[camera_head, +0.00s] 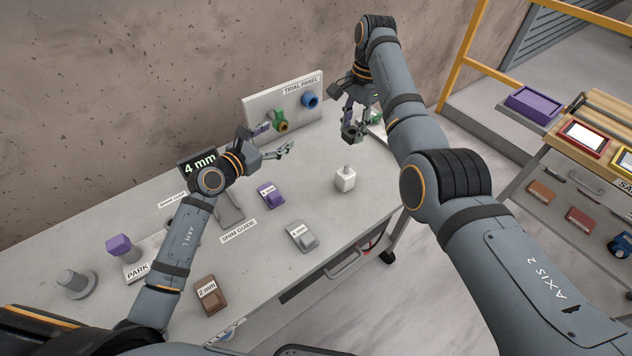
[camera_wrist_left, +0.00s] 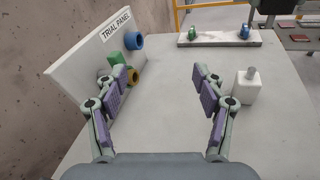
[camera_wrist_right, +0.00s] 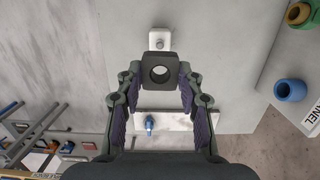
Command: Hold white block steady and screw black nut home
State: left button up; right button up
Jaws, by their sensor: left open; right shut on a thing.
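The white block (camera_head: 345,179) stands upright on the slab with a grey threaded stud on top. It also shows in the left wrist view (camera_wrist_left: 246,87) and in the right wrist view (camera_wrist_right: 159,40). My right gripper (camera_head: 354,118) is shut on the black nut (camera_wrist_right: 160,73), a dark squarish piece with a round hole, held above the slab, behind the block in the head view and apart from it. My left gripper (camera_head: 272,142) is open and empty, to the left of the block, its fingers (camera_wrist_left: 164,78) spread above the slab.
The trial panel (camera_head: 262,101) with blue, green and brass fittings stands at the back. Shims marked 2 mm (camera_head: 210,296), a grey one (camera_head: 303,236) and a purple one (camera_head: 270,195) lie toward the front. Slab around the block is clear.

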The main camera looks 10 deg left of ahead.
pick_arm(q)
jog(key=s+d+f+g, duration=0.1)
jog(key=s+d+f, duration=0.1)
jog(key=d+f, duration=0.1)
jog(key=s+d+f+m+g+h, duration=0.1)
jog(key=d+f+g, duration=0.1)
jog(key=d, duration=0.3)
jog(key=s+d+f+g+h, duration=0.1)
jog(key=s+d+f+g, duration=0.1)
jog(key=d+f, duration=0.2)
jog(key=shift+s+d+f+m, duration=0.15)
jog(key=shift+s+f+m, duration=0.1)
jog(key=shift+s+m, duration=0.05)
jog(key=x, duration=1.1)
jog(key=shift+d, duration=0.2)
pick_arm(e)
jog(key=shift+a, duration=0.1)
pick_arm(q)
grip_shut()
pick_arm(e)
jog(key=shift+f, duration=0.3)
dwell(0.3)
send_over(346, 167)
jog(key=shift+w+d+f, duration=0.1)
jog(key=shift+w+f, duration=0.05)
jog(key=shift+f, duration=1.9)
jog(key=shift+w+d+f, duration=0.1)
jog(key=shift+w+f, duration=0.05)
jog(key=shift+f, duration=1.85)
jog(key=shift+f, duration=0.25)
